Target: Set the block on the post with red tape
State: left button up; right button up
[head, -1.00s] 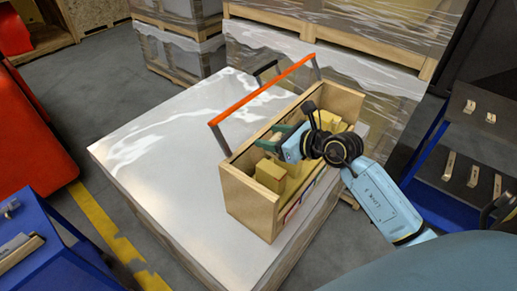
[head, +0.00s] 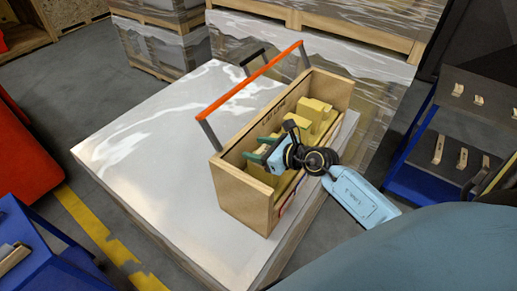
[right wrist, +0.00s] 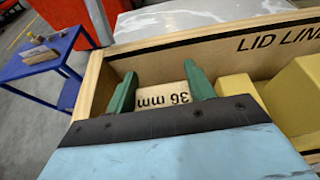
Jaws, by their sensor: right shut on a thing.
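My right gripper (head: 258,148) is over the near part of an open wooden crate (head: 240,198), with its green fingers pointing left. In the right wrist view the right gripper (right wrist: 161,80) is shut on a pale wooden block (right wrist: 165,96) marked "36 mm", which sits between the two fingers. The block is close to the crate's wall (right wrist: 225,52), which reads "LID LINE". I cannot tell whether it touches the crate. I cannot make out a post with red tape. My left gripper is not in view.
Yellow blocks (head: 316,110) fill the crate beside my gripper. An orange-topped handle (head: 250,84) rises over the crate's left side. The crate stands on a large pale wrapped load (head: 150,150), clear to the left. A shelf (head: 478,112) with several wooden pieces is at right.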

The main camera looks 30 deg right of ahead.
jog(key=shift+f, duration=0.1)
jog(key=o, duration=0.9)
jog(key=shift+o, duration=0.2)
jog(key=shift+r, duration=0.2)
jog(key=v, duration=1.2)
